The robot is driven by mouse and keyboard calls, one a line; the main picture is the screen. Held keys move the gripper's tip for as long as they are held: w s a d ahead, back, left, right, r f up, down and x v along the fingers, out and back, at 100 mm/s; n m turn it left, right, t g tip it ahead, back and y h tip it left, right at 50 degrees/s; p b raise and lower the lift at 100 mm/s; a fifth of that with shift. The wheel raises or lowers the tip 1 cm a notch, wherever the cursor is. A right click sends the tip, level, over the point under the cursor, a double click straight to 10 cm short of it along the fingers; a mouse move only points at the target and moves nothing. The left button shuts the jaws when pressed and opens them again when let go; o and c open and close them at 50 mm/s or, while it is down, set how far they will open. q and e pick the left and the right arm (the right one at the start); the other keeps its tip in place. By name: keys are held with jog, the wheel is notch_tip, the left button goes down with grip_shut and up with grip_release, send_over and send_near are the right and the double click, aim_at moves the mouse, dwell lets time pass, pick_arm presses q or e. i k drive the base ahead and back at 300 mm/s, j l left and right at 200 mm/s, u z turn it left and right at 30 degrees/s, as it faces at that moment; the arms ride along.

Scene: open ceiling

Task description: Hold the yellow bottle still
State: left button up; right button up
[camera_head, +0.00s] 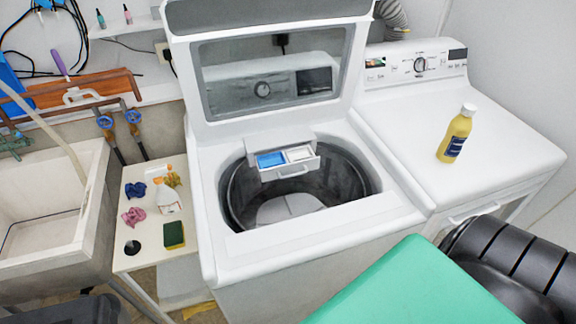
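The yellow bottle (457,134) stands upright on top of the white machine (495,160) at the right. It has a white cap and a dark blue label. Nothing touches it. Neither of my grippers can be made out in the head view, so their distance from the bottle does not show.
An open-lidded washer (290,243) with an extended detergent drawer (285,160) stands in the middle. A small side table (150,242) holds a spray bottle, cloths and a sponge beside the sink (50,205). A green flat surface (415,285) and black ribbed object (515,262) fill the lower right.

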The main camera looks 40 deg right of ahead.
aim_at(459, 128)
jog(key=z, duration=2.25)
jog(key=i+l+u, duration=0.15)
jog(key=u, duration=0.25)
jog(key=i+l+u, duration=0.1)
jog(key=l+u, duration=0.15)
jog(key=u, duration=0.2)
jog(key=l+u, duration=0.25)
jog(key=u, duration=0.15)
jog(key=i+l+u, duration=0.1)
jog(key=l+u, duration=0.15)
jog(key=u, duration=0.15)
